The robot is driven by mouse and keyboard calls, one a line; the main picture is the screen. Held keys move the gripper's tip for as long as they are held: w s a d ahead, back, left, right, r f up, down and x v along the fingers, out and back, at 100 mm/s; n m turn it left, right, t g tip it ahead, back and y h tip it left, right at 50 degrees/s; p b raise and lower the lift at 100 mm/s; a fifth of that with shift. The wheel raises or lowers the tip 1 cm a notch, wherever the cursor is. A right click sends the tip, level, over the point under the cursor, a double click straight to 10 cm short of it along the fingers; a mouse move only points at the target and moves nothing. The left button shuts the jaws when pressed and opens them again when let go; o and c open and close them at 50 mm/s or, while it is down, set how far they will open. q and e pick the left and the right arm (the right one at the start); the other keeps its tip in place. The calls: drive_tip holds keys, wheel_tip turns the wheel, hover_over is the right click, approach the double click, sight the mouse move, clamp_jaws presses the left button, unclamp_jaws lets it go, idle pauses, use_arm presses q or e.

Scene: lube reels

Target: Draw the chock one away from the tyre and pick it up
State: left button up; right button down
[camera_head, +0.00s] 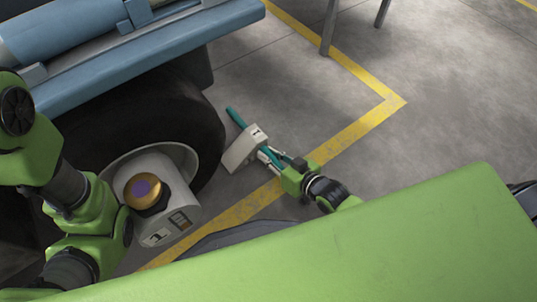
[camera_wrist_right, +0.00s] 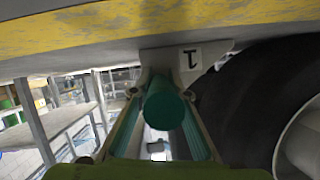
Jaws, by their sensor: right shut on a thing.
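My right gripper (camera_head: 276,161) is shut on the handle at the chock's near right side. In the right wrist view the round teal handle end (camera_wrist_right: 164,104) lies between the two fingers. The chock with its "1" label (camera_wrist_right: 191,59) shows behind it, and the tyre (camera_wrist_right: 247,105) is at right. My left gripper is not in view.
A blue vehicle body (camera_head: 130,55) overhangs the tyre at upper left. A yellow floor line (camera_head: 355,130) runs past the chock. Metal legs (camera_head: 328,28) stand at the top; floor to the right is clear.

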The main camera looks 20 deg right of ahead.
drive_tip(key=shift+w+d, duration=0.1)
drive_tip(key=shift+d, duration=0.1)
drive_tip(key=c, duration=1.8)
unclamp_jaws()
drive_tip(key=shift+c, duration=0.2)
drive_tip(key=v, duration=1.2)
